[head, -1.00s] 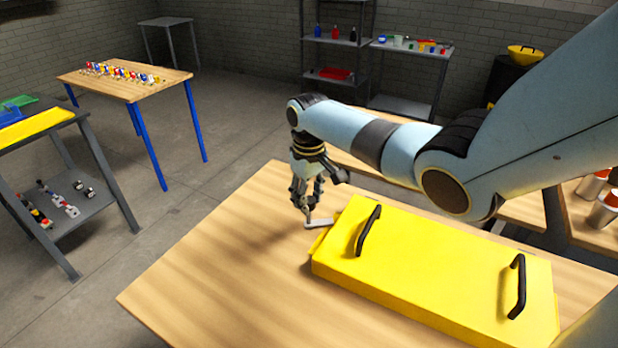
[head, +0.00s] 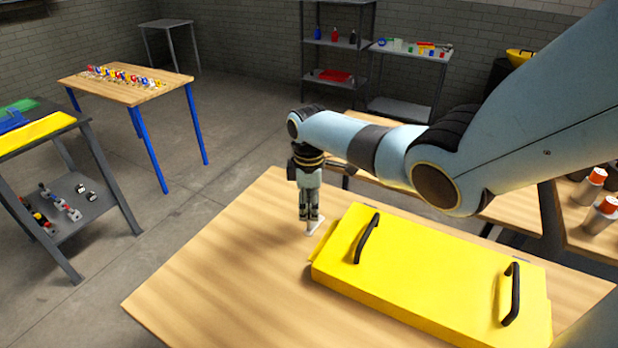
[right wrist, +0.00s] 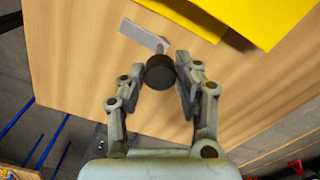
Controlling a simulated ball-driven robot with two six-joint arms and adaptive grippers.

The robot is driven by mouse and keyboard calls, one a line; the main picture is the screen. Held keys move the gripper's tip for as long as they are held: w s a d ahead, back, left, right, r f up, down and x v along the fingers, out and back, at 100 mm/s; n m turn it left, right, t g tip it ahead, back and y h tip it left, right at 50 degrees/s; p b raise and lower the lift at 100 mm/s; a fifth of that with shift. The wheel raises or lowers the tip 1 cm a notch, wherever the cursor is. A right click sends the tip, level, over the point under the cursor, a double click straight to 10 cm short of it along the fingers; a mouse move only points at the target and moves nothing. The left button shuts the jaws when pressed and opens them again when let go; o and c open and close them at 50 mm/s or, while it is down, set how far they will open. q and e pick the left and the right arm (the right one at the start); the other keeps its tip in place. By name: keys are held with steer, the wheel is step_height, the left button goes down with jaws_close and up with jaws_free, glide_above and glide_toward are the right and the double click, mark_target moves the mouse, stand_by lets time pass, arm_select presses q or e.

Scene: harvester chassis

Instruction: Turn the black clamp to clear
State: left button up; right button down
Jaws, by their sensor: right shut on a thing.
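The black clamp has a round black knob (right wrist: 160,72) and a flat grey arm (right wrist: 143,36). My right gripper (right wrist: 158,82) is shut on the knob, with one finger on each side. In the head view my right gripper (head: 309,217) points straight down at the cover's left end, and the grey arm (head: 317,227) shows beneath it; the knob is hidden there. The yellow cover (head: 430,275) has a thin tab at that end. The clamp's arm appears beside this tab (right wrist: 190,15), over bare wood. My left gripper is not in view.
The yellow cover has two black handles and lies on the wooden table (head: 215,270); the table is clear to its left. My right arm reaches across above the cover. Spray cans (head: 600,218) stand on a bench at right.

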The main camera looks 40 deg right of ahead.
steer(key=shift+n, duration=0.6)
steer(key=c, duration=0.9)
jaws_free()
steer(key=shift+c, duration=0.2)
step_height(320, 180, up, 12)
